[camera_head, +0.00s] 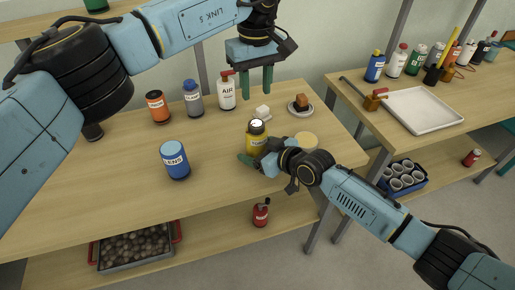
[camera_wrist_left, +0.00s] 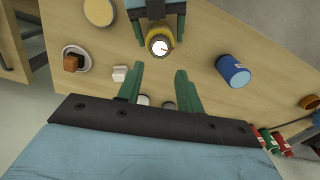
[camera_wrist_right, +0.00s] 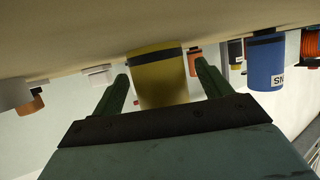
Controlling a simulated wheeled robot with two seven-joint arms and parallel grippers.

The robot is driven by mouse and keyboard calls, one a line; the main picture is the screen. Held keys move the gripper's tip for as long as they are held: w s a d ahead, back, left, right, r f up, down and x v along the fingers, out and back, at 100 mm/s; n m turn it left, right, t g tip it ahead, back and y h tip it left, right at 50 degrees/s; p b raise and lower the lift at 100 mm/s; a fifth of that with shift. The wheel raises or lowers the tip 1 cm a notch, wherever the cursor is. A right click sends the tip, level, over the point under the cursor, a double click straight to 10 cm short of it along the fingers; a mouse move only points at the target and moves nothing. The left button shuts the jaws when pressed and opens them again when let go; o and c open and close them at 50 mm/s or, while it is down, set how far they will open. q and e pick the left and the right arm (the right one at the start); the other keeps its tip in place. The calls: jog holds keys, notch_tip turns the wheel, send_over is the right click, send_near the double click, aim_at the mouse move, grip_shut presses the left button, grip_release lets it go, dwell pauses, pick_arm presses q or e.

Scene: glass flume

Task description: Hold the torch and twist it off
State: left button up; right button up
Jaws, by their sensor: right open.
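The yellow torch (camera_head: 256,142) stands upright on the workbench (camera_head: 120,180), with a dark band and a bright white lens on top. It also shows in the left wrist view (camera_wrist_left: 160,42) and the right wrist view (camera_wrist_right: 162,82). My right gripper (camera_wrist_left: 160,28) is low at the bench, open, with one finger on each side of the torch; I cannot tell whether they touch it. In the head view its wrist hides part of this. My left gripper (camera_head: 256,82) is raised behind and above the torch, fingers down, open and empty.
A blue can (camera_head: 175,160) stands left of the torch. A round tan disc (camera_head: 306,141) lies to its right. A white block (camera_head: 263,112), a brown cube (camera_head: 301,101) on a dish, and bottles including the white AIR bottle (camera_head: 227,92) are behind. The front left bench is clear.

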aim_at(256, 124)
jog(key=shift+a, duration=0.1)
jog(key=shift+c, duration=0.4)
jog(key=c, duration=1)
pick_arm(q)
jog(key=o, duration=0.3)
jog(key=shift+f, duration=0.1)
pick_arm(e)
jog(key=shift+c, duration=0.2)
pick_arm(q)
jog(key=shift+w+a+f+m+t, duration=0.2)
jog(key=shift+f+m+t, duration=0.3)
jog(key=shift+m, duration=0.2)
jog(key=shift+a+f+m+t, duration=0.15)
jog(key=shift+f+m+t, duration=0.4)
jog(key=shift+m+t, duration=0.4)
jog(key=m, duration=0.1)
jog(key=m+t, duration=0.1)
jog(key=shift+s+f+m, duration=0.3)
jog(key=shift+f+m, duration=0.05)
jog(key=shift+s+d+f+m+t+h, duration=0.15)
jog(key=shift+s+d+m+t+h, duration=0.15)
jog(key=shift+m+t+h, duration=0.35)
jog(key=shift+f, duration=3.4)
